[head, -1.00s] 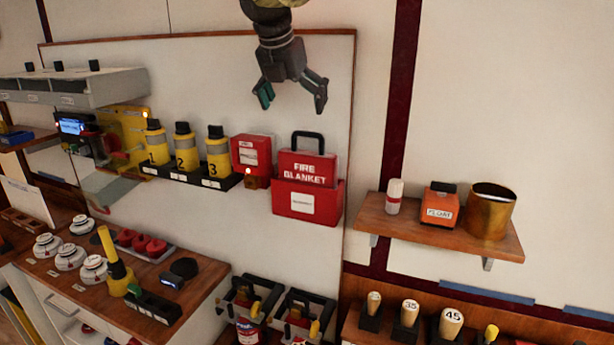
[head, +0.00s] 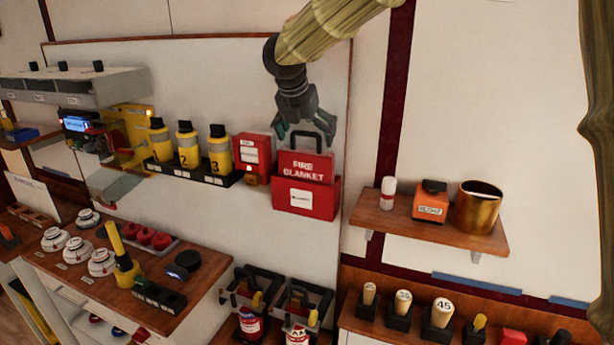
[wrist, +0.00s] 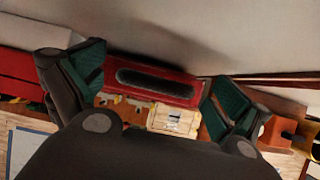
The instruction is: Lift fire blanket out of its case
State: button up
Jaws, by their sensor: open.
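The red fire blanket (head: 305,167) with white lettering and a black loop handle (head: 317,141) sits in its red case (head: 306,198) on the white wall panel. Its lower part is hidden inside the case. My gripper (head: 305,137) is open and right at the handle, one finger to each side of it in the head view. In the wrist view my open fingers (wrist: 160,88) stand left and right of a dark elongated slot-like shape on red, the handle seen from above (wrist: 155,79). I cannot tell whether a finger touches it.
A red box (head: 252,155) and yellow numbered cylinders on a black rack (head: 195,174) are close on the left. A wooden shelf (head: 430,226) with a brass pot (head: 478,207) juts out at right. A wooden counter lies below.

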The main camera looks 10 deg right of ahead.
jog(key=shift+w+f, duration=0.2)
jog(key=shift+w, duration=0.05)
jog(key=shift+s+r, duration=0.15)
jog(key=shift+s, duration=0.05)
jog(key=shift+c, duration=0.2)
jog(key=shift+s+r, duration=0.1)
jog(key=shift+s, duration=0.1)
jog(key=c, duration=0.3)
jog(key=shift+w, duration=0.15)
jog(key=c, duration=1.7)
